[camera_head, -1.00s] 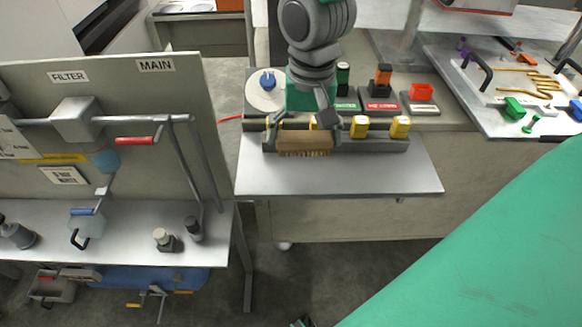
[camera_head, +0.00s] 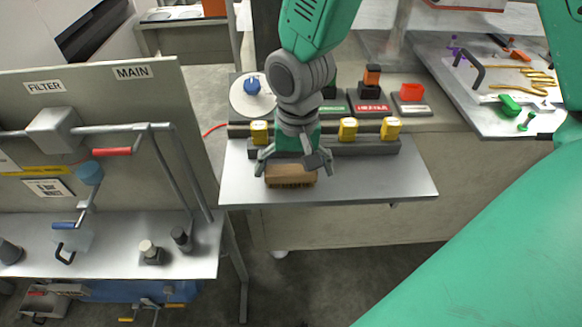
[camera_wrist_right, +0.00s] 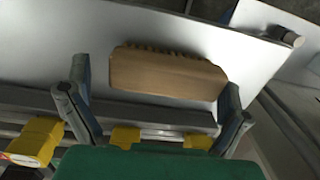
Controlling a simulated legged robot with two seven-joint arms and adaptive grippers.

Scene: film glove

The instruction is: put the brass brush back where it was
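The brush (camera_head: 290,176) has a brown wooden block and short bristles. It lies on the pale metal shelf (camera_head: 390,185), in front of the dark rack (camera_head: 372,148). My right gripper (camera_head: 294,163) is over it from the rack side, its fingers spread towards the brush's two ends. In the right wrist view the brush (camera_wrist_right: 168,75) sits between and beyond the open fingertips (camera_wrist_right: 155,88), with a gap showing on the left; contact at the right end is unclear. My left gripper is not in view.
Yellow blocks (camera_head: 348,129) stand along the rack. Behind it are a round dial with a blue knob (camera_head: 252,86) and a red open box (camera_head: 411,92). A grey pipe panel (camera_head: 110,95) stands left. The shelf's right part is clear.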

